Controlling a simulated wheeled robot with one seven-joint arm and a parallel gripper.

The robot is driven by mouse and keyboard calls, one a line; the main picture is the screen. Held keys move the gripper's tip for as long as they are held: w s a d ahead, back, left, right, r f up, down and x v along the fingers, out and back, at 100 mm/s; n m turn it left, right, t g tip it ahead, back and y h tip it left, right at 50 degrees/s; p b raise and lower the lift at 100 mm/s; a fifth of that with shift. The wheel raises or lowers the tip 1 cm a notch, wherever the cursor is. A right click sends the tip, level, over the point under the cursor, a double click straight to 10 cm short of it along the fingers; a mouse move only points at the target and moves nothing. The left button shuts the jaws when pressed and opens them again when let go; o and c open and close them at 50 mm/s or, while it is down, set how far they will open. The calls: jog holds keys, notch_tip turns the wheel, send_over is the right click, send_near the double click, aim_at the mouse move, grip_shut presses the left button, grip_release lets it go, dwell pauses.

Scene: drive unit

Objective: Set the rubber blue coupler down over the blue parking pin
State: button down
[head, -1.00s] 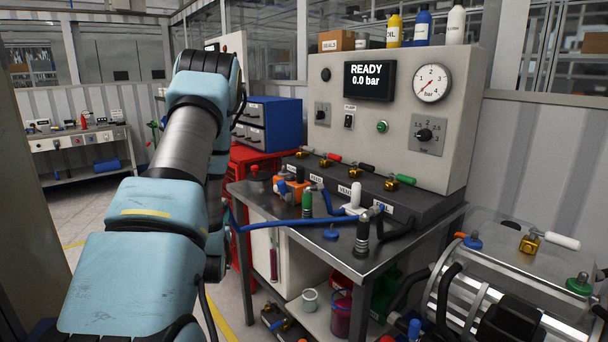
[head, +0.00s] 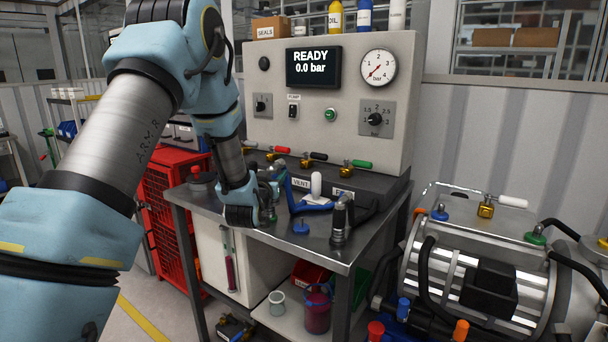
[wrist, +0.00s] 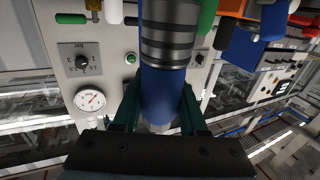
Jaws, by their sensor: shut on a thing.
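My gripper (wrist: 160,108) is shut on the blue coupler (wrist: 164,92), with a green finger on each side of it in the wrist view. A dark ribbed sleeve (wrist: 170,35) adjoins the coupler. In the head view my wrist is low over the left part of the steel bench, and my gripper and the coupler are mostly hidden there. The blue parking pin (head: 300,227), a small blue base with a short stub, stands on the bench to the right of my wrist, with nothing over it. It is not clearly visible in the wrist view.
A dark ribbed coupler (head: 338,222) stands upright right of the pin. A white pin (head: 316,185) and a blue hose (head: 315,209) are behind it. The test panel (head: 285,120) backs the bench (head: 285,248). A metal tank unit (head: 420,270) is at right.

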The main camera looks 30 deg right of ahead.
jog(key=s+d+r+m+g+h, duration=0.1)
jog(key=s+d+r+m+h, duration=0.1)
jog(key=s+d, duration=0.35)
jog(key=shift+w+d+f+b, duration=0.25)
jog(key=shift+d+f+b, duration=0.1)
jog(key=shift+f, duration=0.45)
jog(key=shift+w+d+f+b, duration=0.2)
jog(key=shift+d+f+b, duration=0.15)
jog(key=shift+f, duration=0.5)
jog(key=shift+w+d+f+b, duration=0.25)
jog(key=shift+f+b, duration=0.1)
jog(key=shift+f, duration=0.45)
jog(key=shift+a+b, duration=0.1)
jog(key=shift+b, duration=0.3)
jog(key=shift+f+b, duration=0.35)
jog(key=shift+b, duration=0.25)
jog(key=shift+f+b, duration=1.65)
jog(key=shift+b, duration=0.5)
jog(key=shift+c, duration=1.8)
grip_release()
jog(key=shift+s+f, duration=0.1)
